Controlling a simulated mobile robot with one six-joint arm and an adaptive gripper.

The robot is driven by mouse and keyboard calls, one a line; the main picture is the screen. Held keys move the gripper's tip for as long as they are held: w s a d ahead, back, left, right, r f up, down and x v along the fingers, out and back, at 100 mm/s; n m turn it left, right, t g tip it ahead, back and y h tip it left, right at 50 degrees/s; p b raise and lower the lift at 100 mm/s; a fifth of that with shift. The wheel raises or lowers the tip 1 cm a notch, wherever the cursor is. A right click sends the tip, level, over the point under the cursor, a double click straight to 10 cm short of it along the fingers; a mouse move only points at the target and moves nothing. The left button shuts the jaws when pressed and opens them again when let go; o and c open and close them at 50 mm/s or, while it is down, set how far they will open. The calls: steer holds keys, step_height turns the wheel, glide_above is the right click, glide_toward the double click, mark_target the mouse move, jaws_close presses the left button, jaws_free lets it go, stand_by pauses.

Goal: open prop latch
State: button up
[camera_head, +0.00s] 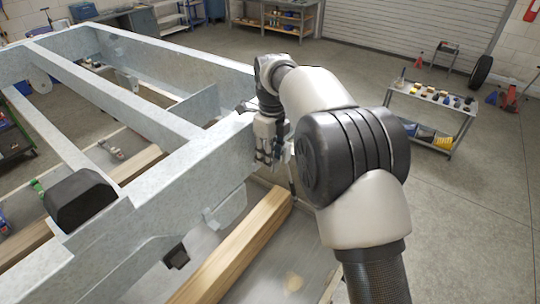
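My gripper (265,158) hangs at the outer side of the grey trailer frame (190,158), close to its right-hand beam. Its fingers point down and lie partly against the beam in the picture, so I cannot tell whether they touch it or how far apart they are. My arm comes in from the lower right and hides part of what lies behind the gripper. I cannot make out a prop latch clearly; small metal parts near the fingers are too small to tell apart.
A wooden beam (238,245) lies below the frame. A black block (80,200) sits on the frame at the left. A tool cart (432,103) stands at the right, with open floor (470,210) before it. Workbenches (285,18) line the back.

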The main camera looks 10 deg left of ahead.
steer(key=shift+o, duration=1.2)
step_height(320, 180, up, 12)
steer(key=shift+d, duration=0.2)
